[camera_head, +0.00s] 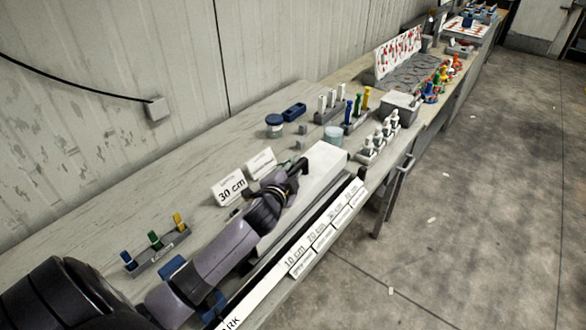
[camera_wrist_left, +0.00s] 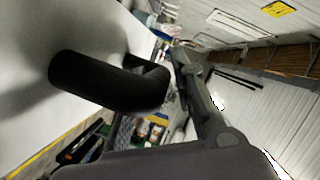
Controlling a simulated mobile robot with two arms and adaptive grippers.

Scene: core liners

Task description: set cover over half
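A long pale trough-like piece (camera_head: 323,166), possibly a liner half or its cover, lies along the bench top in the head view. I cannot tell cover from half. In the left wrist view, a broad pale surface (camera_wrist_left: 40,35) fills the left side beside a black finger of my left gripper (camera_wrist_left: 172,92). Its grey linkage stands to the right. The fingertips are not clear, and I see nothing surely held. My right gripper is not in view.
A 30 cm sign (camera_head: 230,187) and a second sign (camera_head: 261,163) stand behind. A tool rack (camera_head: 158,247) is at left. A blue-lidded jar (camera_head: 274,126), a pale-lidded jar (camera_head: 333,137) and a white-bottle rack (camera_head: 378,140) are farther on. Length labels (camera_head: 322,238) line the front edge.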

